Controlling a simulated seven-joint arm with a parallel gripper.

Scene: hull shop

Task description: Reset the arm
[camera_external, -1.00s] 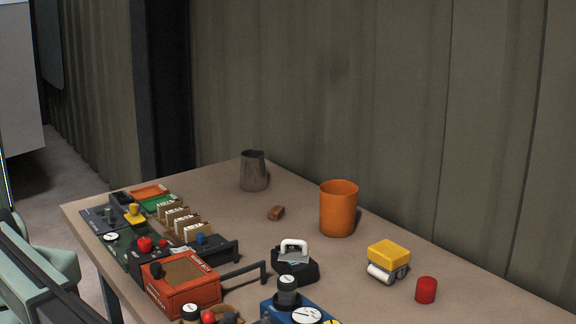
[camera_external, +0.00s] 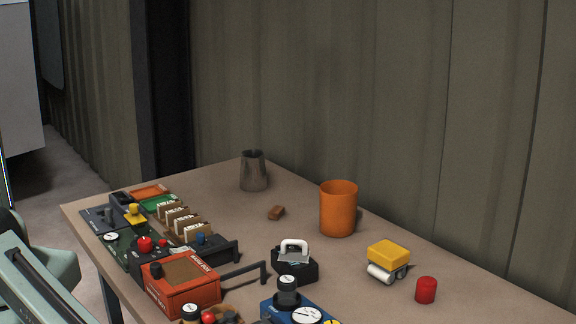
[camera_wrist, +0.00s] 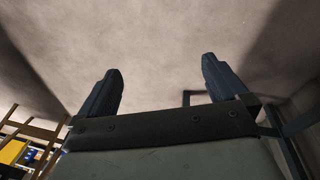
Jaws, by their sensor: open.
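My gripper (camera_wrist: 160,85) shows in the wrist view with its two dark fingers spread apart and nothing between them. Beyond the fingers is a plain greyish-beige surface. In the external view, pale green parts of my arm show at the lower left corner, off the left side of the table (camera_external: 315,262). My fingers cannot be made out there.
An orange cup (camera_external: 339,210), a metal pitcher (camera_external: 253,172), a yellow-topped object (camera_external: 389,256) and a red cylinder (camera_external: 426,290) stand on the table. An orange-red box (camera_external: 181,287) and control panels crowd its left side. A ribbed wall (camera_external: 360,90) stands behind.

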